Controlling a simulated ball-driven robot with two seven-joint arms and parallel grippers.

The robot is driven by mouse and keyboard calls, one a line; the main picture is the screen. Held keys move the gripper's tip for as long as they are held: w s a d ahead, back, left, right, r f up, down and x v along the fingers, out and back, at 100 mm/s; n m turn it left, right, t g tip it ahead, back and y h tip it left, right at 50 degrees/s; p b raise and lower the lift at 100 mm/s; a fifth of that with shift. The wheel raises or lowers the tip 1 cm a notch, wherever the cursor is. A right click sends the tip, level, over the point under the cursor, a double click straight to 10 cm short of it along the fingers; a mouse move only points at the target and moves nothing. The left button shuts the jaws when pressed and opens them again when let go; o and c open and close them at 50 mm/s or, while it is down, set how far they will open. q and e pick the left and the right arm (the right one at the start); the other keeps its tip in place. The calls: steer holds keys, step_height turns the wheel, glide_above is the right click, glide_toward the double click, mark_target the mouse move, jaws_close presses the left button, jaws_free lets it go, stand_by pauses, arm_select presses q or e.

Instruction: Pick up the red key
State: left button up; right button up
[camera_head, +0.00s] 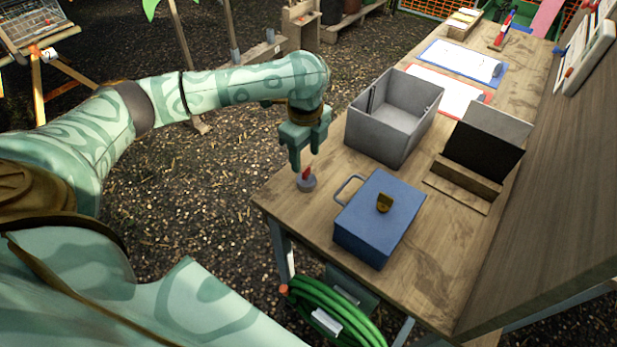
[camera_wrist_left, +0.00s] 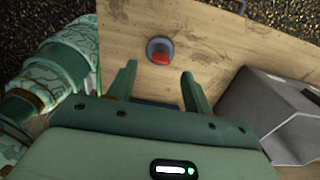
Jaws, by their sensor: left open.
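The red key (camera_head: 306,174) stands on a small round grey base (camera_head: 307,185) near the corner of the wooden bench. In the left wrist view the red key (camera_wrist_left: 161,58) shows on its grey base (camera_wrist_left: 154,44), ahead of the fingertips and between their lines. My left gripper (camera_head: 310,157) is open and empty, pointing down just above the key. Its two spread fingers also show in the left wrist view (camera_wrist_left: 158,70). Whether a finger touches the key cannot be told. My right gripper is not in view.
A blue lidded box (camera_head: 368,230) with a brass-coloured piece (camera_head: 384,202) on top stands just right of the key. An open grey box (camera_head: 372,138) stands behind it. A dark panel on a wooden stand (camera_head: 483,145) is further right. The bench edge (camera_head: 268,201) is close by.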

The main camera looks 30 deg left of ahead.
mark_target(306, 169)
arm_select(q)
step_height(306, 169, down, 6)
steer(key=b, duration=0.3)
steer(key=shift+w+r, duration=0.1)
jaws_close()
